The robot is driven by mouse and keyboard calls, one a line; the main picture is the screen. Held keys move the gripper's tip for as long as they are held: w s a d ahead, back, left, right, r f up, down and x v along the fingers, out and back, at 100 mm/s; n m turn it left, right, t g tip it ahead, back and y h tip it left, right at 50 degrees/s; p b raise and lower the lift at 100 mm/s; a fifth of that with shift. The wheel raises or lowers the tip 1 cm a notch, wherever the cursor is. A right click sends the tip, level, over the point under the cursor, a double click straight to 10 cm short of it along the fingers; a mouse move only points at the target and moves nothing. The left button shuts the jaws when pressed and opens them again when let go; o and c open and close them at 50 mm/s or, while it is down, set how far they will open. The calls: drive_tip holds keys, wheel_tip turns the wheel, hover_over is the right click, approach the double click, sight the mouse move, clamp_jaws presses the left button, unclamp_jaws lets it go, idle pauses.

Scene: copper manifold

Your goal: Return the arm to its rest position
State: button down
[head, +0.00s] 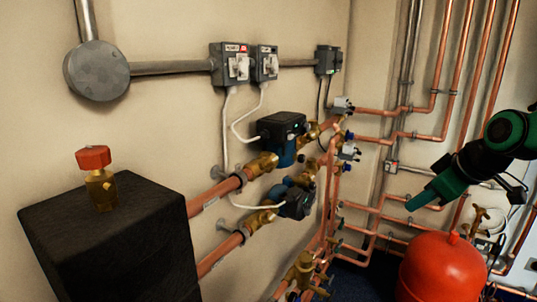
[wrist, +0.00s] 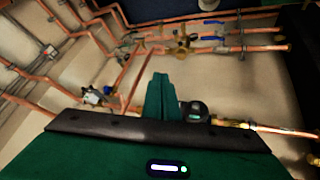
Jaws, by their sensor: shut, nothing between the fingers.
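My gripper (head: 412,204) is at the right of the head view, at the end of my green and black arm. It points down and to the left, with its green fingers together and empty. In the head view it is above and left of the red tank and in front of the copper pipes on the back wall. In the wrist view the closed fingers (wrist: 160,97) stand at the middle, with nothing between them.
A red tank (head: 440,268) stands below my gripper. Copper pipes (head: 385,139) run along the back wall. Two pumps (head: 282,130) sit on pipes at the left wall. A black box (head: 110,235) with a red-capped brass valve (head: 100,185) stands at front left. Switch boxes (head: 231,64) hang above.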

drive_tip(key=s+d+f+m+g, duration=0.2)
drive_tip(key=s+f+m, duration=0.1)
drive_tip(key=s, duration=0.5)
drive_tip(key=s+d+f+m+g+h, duration=0.1)
drive_tip(key=s+d+f+m+g, duration=0.1)
drive_tip(key=s+f+m, duration=0.2)
drive_tip(key=s+d+f+m+g, duration=0.2)
drive_tip(key=s+m, duration=0.4)
drive_tip(key=s, duration=0.7)
wheel_tip(320, 180, down, 2)
drive_tip(key=shift+f+m+g+h, duration=0.2)
drive_tip(key=shift+m+g+h, duration=0.15)
drive_tip(key=shift+g, duration=0.25)
drive_tip(key=shift+d, duration=0.1)
drive_tip(key=shift+w+f, duration=0.25)
drive_tip(key=shift+w, duration=0.3)
